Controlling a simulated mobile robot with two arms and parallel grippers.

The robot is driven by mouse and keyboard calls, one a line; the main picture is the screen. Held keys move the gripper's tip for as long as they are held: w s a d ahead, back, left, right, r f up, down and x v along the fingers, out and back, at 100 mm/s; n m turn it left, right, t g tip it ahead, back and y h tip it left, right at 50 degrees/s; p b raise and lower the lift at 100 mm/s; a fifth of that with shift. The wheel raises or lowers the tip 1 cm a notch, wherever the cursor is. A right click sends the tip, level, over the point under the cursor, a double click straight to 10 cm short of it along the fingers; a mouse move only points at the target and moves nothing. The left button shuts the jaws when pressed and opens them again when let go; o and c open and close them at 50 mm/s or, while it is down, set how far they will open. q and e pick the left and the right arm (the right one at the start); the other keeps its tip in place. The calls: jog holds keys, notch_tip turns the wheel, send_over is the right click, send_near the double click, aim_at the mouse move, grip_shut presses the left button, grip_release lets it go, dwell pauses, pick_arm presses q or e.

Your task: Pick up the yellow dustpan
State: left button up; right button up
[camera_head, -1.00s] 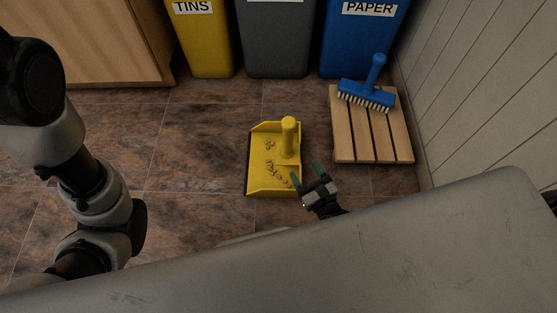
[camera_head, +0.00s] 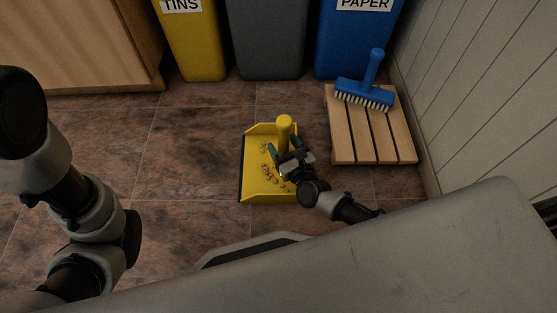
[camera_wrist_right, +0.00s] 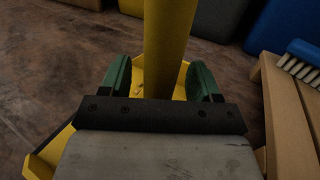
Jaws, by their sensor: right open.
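The yellow dustpan (camera_head: 255,183) lies on the tiled floor with several small brown bits in it. Its upright yellow handle (camera_head: 284,130) stands at the right side of the pan. My right gripper (camera_head: 284,149) is open at the handle, above the pan. In the right wrist view the handle (camera_wrist_right: 168,45) rises between and just beyond the two green fingertips (camera_wrist_right: 161,75), with gaps on both sides. Part of the pan is hidden by the gripper. My left gripper is not in view; only the left arm shows at the left.
A wooden slatted board (camera_head: 372,142) with a blue brush (camera_head: 364,94) on it lies right of the dustpan. Yellow (camera_head: 191,45), grey (camera_head: 267,45) and blue (camera_head: 352,48) bins stand behind. A wooden cabinet (camera_head: 80,45) is back left. Floor left of the pan is clear.

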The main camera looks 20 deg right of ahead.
jog(key=shift+w, duration=0.15)
grip_shut()
jog(key=shift+r, duration=0.1)
dwell(0.3)
